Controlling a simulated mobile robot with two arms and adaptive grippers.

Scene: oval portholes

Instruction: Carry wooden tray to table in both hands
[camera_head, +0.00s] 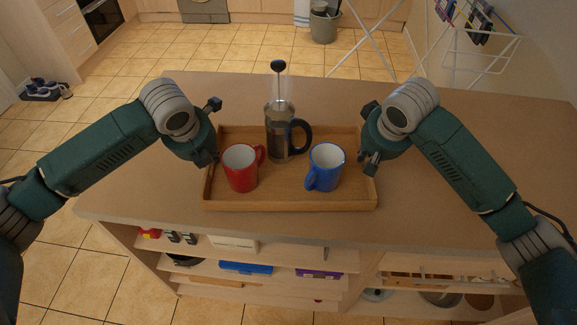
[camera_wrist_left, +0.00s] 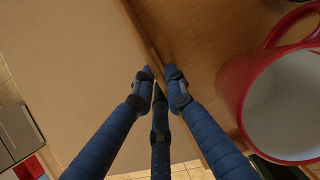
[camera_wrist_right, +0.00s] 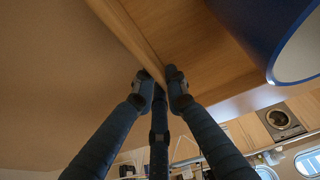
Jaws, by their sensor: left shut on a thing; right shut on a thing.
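The wooden tray (camera_head: 290,204) is on or just above a brown counter top; I cannot tell if it touches. It carries a red mug (camera_head: 241,168), a French press (camera_head: 284,130) with dark contents and a blue mug (camera_head: 325,167), all upright. My left gripper (camera_head: 214,158) is shut on the tray's left wall; the left wrist view shows the fingers (camera_wrist_left: 160,76) on either side of that wall, with the red mug (camera_wrist_left: 285,95) close by. My right gripper (camera_head: 369,160) is shut on the right wall; the right wrist view shows its fingers (camera_wrist_right: 160,78) pinching it, near the blue mug (camera_wrist_right: 300,45).
The counter top (camera_head: 460,170) is clear to both sides of the tray. Open shelves (camera_head: 250,262) with small items are below its near edge. Beyond are a tiled floor, a grey bucket (camera_head: 324,25), a white drying rack (camera_head: 470,45) and shoes (camera_head: 45,89) at the left.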

